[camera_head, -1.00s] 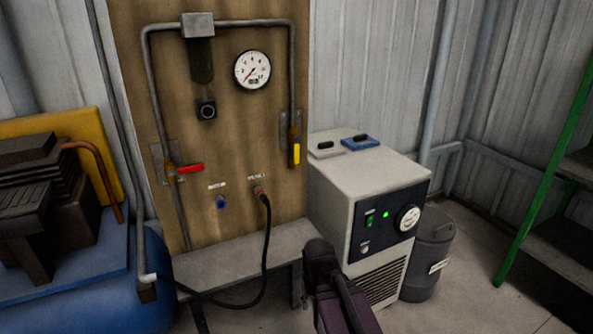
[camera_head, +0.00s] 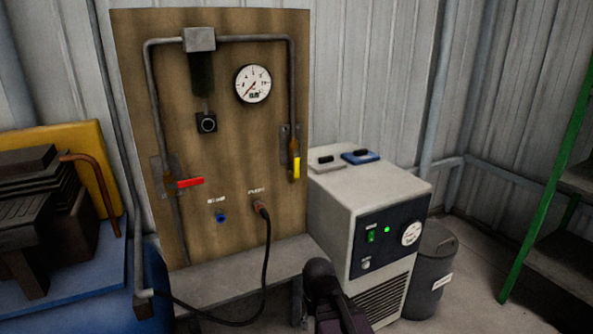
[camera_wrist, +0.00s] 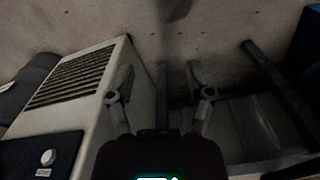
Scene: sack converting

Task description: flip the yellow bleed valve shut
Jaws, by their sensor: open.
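The yellow valve handle (camera_head: 296,167) is on the right pipe of the wooden panel in the head view, and it hangs straight down in line with the pipe. A red valve handle (camera_head: 190,182) on the left pipe sticks out sideways. My arm shows at the bottom of the head view, low in front of the bench, well below the yellow handle. In the wrist view my gripper (camera_wrist: 157,80) is open and empty, its fingers apart over the floor beside the beige machine. The yellow handle is not in the wrist view.
The beige machine (camera_head: 370,190) with a dial and green light stands right of the panel; it also shows in the wrist view (camera_wrist: 125,85). A black hose (camera_head: 267,250) loops down from the panel. A grey bin (camera_head: 432,270) and green shelf frame (camera_head: 545,185) stand at right.

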